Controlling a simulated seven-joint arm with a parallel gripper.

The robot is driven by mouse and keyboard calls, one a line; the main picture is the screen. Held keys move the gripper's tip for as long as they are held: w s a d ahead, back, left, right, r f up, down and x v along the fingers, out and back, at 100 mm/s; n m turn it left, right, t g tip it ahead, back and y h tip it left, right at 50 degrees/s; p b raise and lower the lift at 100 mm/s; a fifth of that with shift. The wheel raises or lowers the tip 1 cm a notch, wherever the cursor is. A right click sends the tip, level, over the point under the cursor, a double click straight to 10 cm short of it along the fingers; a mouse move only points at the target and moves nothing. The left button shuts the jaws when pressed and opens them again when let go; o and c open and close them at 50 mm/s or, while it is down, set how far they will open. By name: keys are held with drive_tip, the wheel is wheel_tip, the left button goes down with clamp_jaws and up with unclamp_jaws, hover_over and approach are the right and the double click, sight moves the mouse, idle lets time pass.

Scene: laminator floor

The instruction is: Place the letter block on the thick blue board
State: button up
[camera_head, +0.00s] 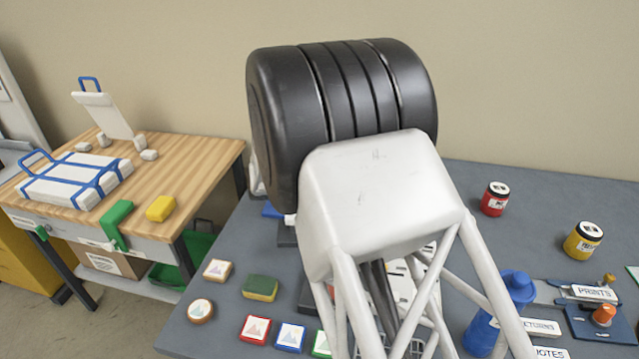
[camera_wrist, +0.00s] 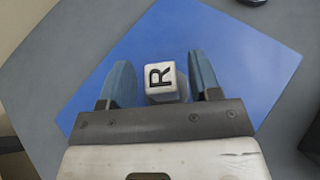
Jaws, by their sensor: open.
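The letter block (camera_wrist: 160,78) is a small white block with a black R on its top face. In the wrist view it appears to stand on the thick blue board (camera_wrist: 245,55), well inside its edges. My gripper (camera_wrist: 161,70) is open, with one blue finger on each side of the block. A narrow gap shows at the right finger and a wider one at the left finger. In the head view my arm hides the block and the gripper. A bit of blue at the arm's left edge (camera_head: 271,210) may be the board.
The grey table holds picture tiles (camera_head: 255,328), a green-topped sponge (camera_head: 260,287), a red jar (camera_head: 494,199), a yellow jar (camera_head: 583,240) and a blue bottle (camera_head: 500,310). A wooden bench (camera_head: 190,160) stands to the left. Grey tabletop surrounds the board in the wrist view.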

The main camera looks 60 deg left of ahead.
drive_tip(key=v, duration=0.9)
drive_tip(key=shift+s+r, duration=0.15)
drive_tip(key=shift+s, duration=0.2)
idle(0.5)
